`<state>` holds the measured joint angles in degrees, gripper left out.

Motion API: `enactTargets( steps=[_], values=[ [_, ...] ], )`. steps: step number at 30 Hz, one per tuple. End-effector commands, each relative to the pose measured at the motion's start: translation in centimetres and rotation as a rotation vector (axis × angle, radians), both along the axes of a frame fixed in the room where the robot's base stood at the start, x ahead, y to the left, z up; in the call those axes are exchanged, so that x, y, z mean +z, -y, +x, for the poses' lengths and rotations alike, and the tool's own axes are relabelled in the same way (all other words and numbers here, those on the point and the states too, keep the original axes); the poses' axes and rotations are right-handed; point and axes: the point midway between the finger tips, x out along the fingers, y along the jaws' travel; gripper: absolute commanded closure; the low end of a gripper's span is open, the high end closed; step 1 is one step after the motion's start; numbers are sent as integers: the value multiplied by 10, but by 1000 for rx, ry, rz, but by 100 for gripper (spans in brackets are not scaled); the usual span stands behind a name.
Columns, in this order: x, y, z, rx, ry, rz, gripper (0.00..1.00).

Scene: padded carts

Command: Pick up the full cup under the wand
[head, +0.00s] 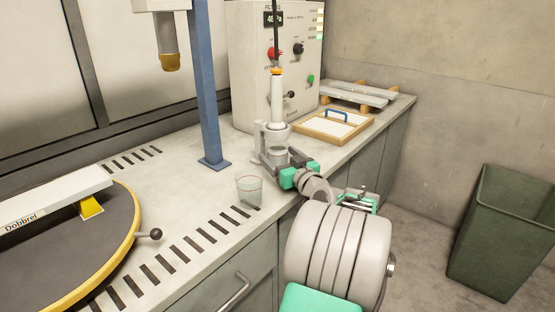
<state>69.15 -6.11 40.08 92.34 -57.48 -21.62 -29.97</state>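The white wand (277,100) with an orange collar hangs upright in a grey stand (259,142) in front of the control box. A clear cup (277,150) shows just below the wand, partly hidden by the stand and my gripper. Its fill level is too small to tell. My gripper (282,156) reaches in from the lower right, its dark fingers spread to either side of this cup at low height. Whether they touch it cannot be made out. A second clear cup (249,190) with a reddish rim line stands upright on the counter, left of my gripper and apart from it.
A blue post (208,90) rises left of the stand. The control box (247,60) stands behind. A wooden-framed tray (333,126) with a blue handle lies to the right. A yellow-edged turntable (110,240) fills the left front. A green bin (505,235) stands on the floor.

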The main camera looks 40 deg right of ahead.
Motion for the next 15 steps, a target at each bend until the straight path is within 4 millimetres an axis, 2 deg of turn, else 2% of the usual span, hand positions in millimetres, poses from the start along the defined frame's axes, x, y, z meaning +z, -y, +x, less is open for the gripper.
enactTargets(
  steps=[2, 15],
  values=[
    [0, 0, 0, 0, 0, 0, 23],
    [0, 1, -1, -1, -1, 0, 59]
  ],
)
